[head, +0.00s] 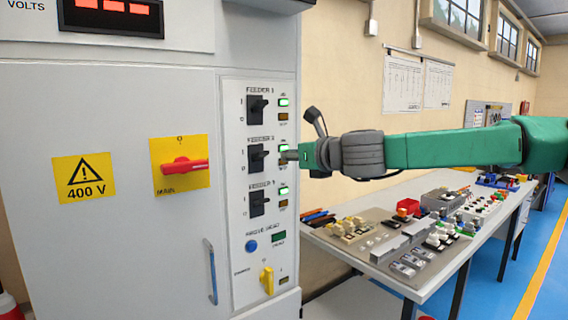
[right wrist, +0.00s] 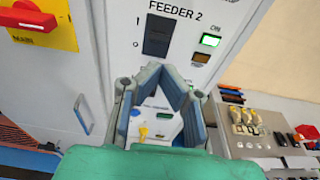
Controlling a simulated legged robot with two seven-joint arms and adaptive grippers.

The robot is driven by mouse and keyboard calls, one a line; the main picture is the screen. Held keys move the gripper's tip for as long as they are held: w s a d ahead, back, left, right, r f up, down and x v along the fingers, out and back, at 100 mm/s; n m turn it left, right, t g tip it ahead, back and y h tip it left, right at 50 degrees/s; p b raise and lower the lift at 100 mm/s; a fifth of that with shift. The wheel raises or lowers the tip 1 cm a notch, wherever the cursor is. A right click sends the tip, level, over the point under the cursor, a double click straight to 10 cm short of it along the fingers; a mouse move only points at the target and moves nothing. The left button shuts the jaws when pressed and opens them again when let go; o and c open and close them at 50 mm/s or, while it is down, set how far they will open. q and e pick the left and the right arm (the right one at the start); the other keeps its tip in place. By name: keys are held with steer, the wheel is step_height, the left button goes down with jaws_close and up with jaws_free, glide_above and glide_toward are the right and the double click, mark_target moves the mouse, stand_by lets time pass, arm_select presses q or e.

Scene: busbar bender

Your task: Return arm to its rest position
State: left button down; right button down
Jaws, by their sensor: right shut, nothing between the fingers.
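My right gripper (head: 288,157) is at the end of my green arm, which comes in from the right in the head view. Its fingers are shut and empty, with the tips at the right of the FEEDER 2 switch (head: 257,158), over or close to its lamps. In the right wrist view the fingertips (right wrist: 165,70) come together just below the FEEDER 2 switch (right wrist: 157,35). The green lamp (right wrist: 210,41) beside that switch is lit. I cannot tell whether the fingers touch the panel. My left gripper is out of view.
The grey cabinet (head: 120,235) fills the left, with a red main switch (head: 184,164), a blue handle (head: 212,272) and a yellow knob (head: 267,280). A workbench (head: 425,285) with many parts stands below my arm. Blue floor (head: 500,275) is clear at right.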

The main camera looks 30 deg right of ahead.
stand_by(0.5)
steer(key=s+a+f+n+g+b, duration=0.1)
steer(key=s+a+f+n+g, duration=0.25)
steer(key=f, duration=0.85)
steer(key=s+a+f+n+g+b, duration=0.15)
steer(key=a+f+n, duration=0.45)
steer(key=f, duration=0.6)
steer(key=s+a+f+n+g+b, duration=0.15)
steer(key=s+a+f+n, duration=0.35)
steer(key=f, duration=0.7)
steer(key=s+f+n+g+b, duration=0.1)
steer(key=s+f+n+g, duration=0.3)
steer(key=s+f+n, duration=0.85)
steer(key=s+d+f+n+g+b, duration=0.1)
steer(key=s+f+n, duration=0.3)
steer(key=s, duration=0.5)
steer(key=s+d+f+n+g+h+b, duration=0.1)
steer(key=s+d+f+n+g, duration=0.2)
steer(key=s+f, duration=0.5)
steer(key=shift+s+n+g, duration=0.55)
steer(key=shift+s+n, duration=0.35)
steer(key=shift+s, duration=0.1)
steer(key=shift+w+f, duration=0.15)
